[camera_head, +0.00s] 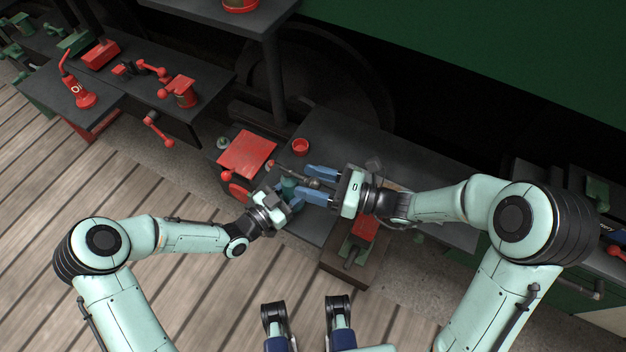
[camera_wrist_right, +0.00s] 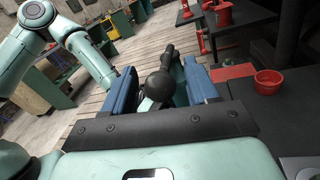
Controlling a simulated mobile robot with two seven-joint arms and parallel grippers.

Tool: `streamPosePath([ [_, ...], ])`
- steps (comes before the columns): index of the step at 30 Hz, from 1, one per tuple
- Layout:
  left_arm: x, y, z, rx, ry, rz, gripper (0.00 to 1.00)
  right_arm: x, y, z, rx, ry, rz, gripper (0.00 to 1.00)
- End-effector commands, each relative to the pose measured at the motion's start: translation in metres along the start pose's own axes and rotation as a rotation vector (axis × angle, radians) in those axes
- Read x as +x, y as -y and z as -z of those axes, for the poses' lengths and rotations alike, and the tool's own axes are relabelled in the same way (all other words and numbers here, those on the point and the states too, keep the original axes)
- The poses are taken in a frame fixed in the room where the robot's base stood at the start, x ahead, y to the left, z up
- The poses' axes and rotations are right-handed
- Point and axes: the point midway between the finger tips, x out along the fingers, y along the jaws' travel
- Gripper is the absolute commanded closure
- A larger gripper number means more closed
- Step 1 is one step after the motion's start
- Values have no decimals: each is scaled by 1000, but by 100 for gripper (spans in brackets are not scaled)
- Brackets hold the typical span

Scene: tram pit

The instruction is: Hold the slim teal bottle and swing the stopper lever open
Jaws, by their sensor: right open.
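The slim teal bottle (camera_head: 289,186) shows only in part at my left gripper (camera_head: 283,196), in the middle of the head view. The left fingers are mostly hidden, so I cannot tell whether they are shut on it. A dark stopper lever (camera_head: 297,177) runs from near the bottle towards my right gripper (camera_head: 318,184). My right gripper is open, its two blue fingers pointing left. The lever's dark ball knob (camera_wrist_right: 160,84) lies between these fingers in the right wrist view, with no visible grip on it.
A tray with a red and green tool (camera_head: 357,240) lies below my right gripper. Red tools stand on benches at upper left.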

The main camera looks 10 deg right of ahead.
Motion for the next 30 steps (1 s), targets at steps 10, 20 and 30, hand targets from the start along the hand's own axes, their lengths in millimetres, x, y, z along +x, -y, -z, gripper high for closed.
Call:
streamPosePath([
  [10,0,0,-1,0,3,0,96,0,0,0,0,0,0,94],
  [20,0,0,-1,0,3,1,96,0,-1,-3,3,-20,1,100],
  [30,0,0,-1,1,3,0,96,3,-5,-20,34,-202,29,100],
])
